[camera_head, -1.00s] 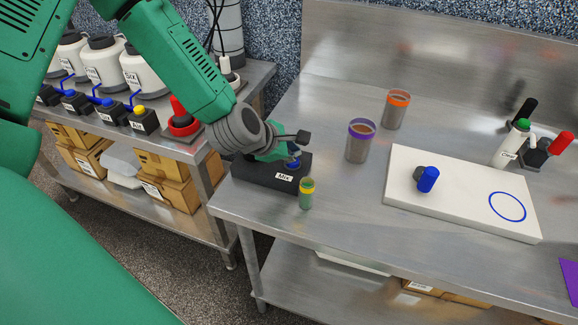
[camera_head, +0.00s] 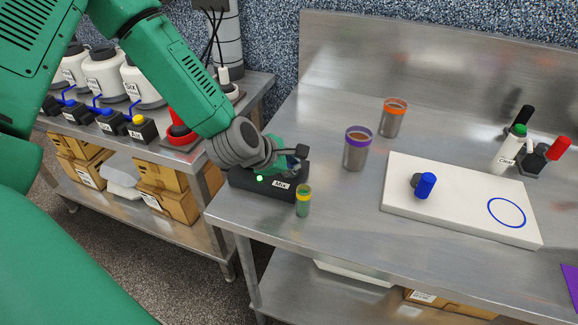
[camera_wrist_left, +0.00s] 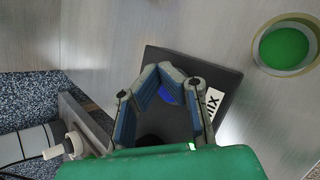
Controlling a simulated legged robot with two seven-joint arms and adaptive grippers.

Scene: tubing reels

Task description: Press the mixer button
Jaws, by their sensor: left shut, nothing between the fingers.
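The black mixer box (camera_head: 240,184) with its "Mix" label sits at the left front of the steel table, and a green light shows on it. It also appears in the wrist view (camera_wrist_left: 222,80). My left gripper (camera_head: 294,158) is shut and empty, low over the box, its fingers down at the button. The blue button (camera_wrist_left: 168,96) shows partly between the finger links in the wrist view; the gripper hides it in the head view. Exact fingertip contact is hard to see. My right gripper is not in view.
A purple-rimmed cup (camera_head: 356,152) and an orange-rimmed cup (camera_head: 392,120) stand farther right. A white board (camera_head: 455,208) holds a blue-capped item. Bottles and small button boxes fill the left bench.

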